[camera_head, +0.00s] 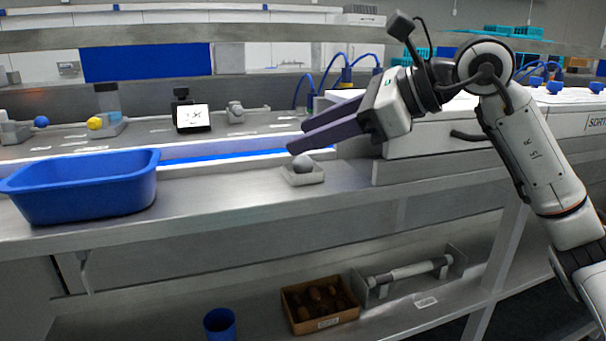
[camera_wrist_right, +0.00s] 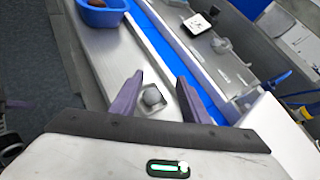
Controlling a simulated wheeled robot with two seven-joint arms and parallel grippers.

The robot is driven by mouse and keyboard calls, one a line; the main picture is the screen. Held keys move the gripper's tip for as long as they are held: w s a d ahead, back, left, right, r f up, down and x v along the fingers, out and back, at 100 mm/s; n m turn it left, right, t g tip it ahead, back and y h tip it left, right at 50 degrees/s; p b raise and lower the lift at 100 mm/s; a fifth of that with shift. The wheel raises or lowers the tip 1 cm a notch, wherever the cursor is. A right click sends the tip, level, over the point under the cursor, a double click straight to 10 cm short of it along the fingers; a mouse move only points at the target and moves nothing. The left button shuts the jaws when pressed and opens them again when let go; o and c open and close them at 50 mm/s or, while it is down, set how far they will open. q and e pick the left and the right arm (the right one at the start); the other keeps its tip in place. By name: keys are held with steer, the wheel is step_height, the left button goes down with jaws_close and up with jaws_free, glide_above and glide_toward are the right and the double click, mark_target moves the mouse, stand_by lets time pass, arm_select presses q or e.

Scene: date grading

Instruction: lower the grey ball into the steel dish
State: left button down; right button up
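The grey ball (camera_head: 302,163) rests on a small, pale square holder (camera_head: 304,178) near the front of the steel counter. In the right wrist view the ball (camera_wrist_right: 152,97) and its holder (camera_wrist_right: 160,112) lie between the two fingers. I cannot tell whether this holder is the steel dish. My right gripper (camera_head: 298,136) is open and empty, reaching in from the right above the ball, with its purple fingers apart. It also shows in the right wrist view (camera_wrist_right: 159,80). My left gripper is not in view.
A blue tub (camera_head: 84,200) stands on the counter at left. A blue ball (camera_head: 41,122), yellow ball (camera_head: 94,123), black display (camera_head: 193,116) and small metallic object (camera_head: 235,113) stand behind the blue strip. A white cabinet (camera_head: 430,148) flanks the holder at right.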

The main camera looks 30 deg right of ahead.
steer(key=shift+o, duration=0.2)
steer(key=shift+s+d+r, duration=0.15)
steer(key=shift+s+d, duration=0.05)
steer(key=shift+s, duration=0.1)
steer(key=b+v, duration=0.1)
steer(key=v, duration=0.8)
steer(key=shift+s+d+b, duration=0.15)
steer(key=shift+s+b, duration=0.05)
steer(key=shift+b, duration=0.15)
